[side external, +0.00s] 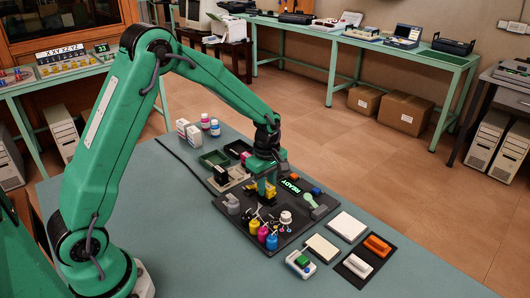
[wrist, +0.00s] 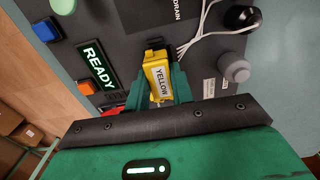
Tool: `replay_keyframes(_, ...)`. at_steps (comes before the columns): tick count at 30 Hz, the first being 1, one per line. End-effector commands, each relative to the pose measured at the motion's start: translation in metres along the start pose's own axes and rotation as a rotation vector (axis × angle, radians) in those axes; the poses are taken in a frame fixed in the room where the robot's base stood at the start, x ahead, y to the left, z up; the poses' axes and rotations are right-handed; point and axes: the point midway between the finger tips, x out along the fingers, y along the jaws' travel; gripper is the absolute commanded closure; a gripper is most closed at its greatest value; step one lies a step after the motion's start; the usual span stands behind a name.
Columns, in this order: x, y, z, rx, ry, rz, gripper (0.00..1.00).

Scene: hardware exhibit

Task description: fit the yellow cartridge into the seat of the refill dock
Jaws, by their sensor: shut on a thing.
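My gripper (side external: 268,186) is over the dark board of the refill dock (side external: 296,235). In the wrist view my gripper (wrist: 158,88) is shut on the yellow cartridge (wrist: 158,72), with a green finger at each side. The cartridge has a white label reading YELLOW. In the side view a small yellow part (side external: 269,195) shows under the jaws, close to the board. The seat is hidden by my gripper and the cartridge, so I cannot tell whether the cartridge is in it. A lit READY sign (wrist: 95,62) is left of the cartridge in the wrist view.
Pink, yellow and blue bottles (side external: 263,235) stand on the board's front part, beside white cables. Blue and orange buttons (wrist: 46,31) and a grey knob (wrist: 236,71) stick up near my gripper. White blocks (side external: 348,226) and a dark tray lie to the right.

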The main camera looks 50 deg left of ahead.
Motion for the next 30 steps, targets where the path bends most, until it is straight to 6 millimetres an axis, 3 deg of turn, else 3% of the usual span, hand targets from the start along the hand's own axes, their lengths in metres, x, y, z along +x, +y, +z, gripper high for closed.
replay_keyframes(24, 0.0063, -0.0001, 0.0, 0.0, 0.0, 0.0, 0.93)
replay_keyframes(25, 0.0063, -0.0001, 0.0, 0.0, 0.0, 0.0, 0.73)
replay_keyframes(28, 0.0062, -0.0001, 0.0, 0.0, 0.0, 0.0, 0.53)
replay_keyframes(30, 0.0062, -0.0001, 0.0, 0.0, 0.0, 0.0, 0.51)
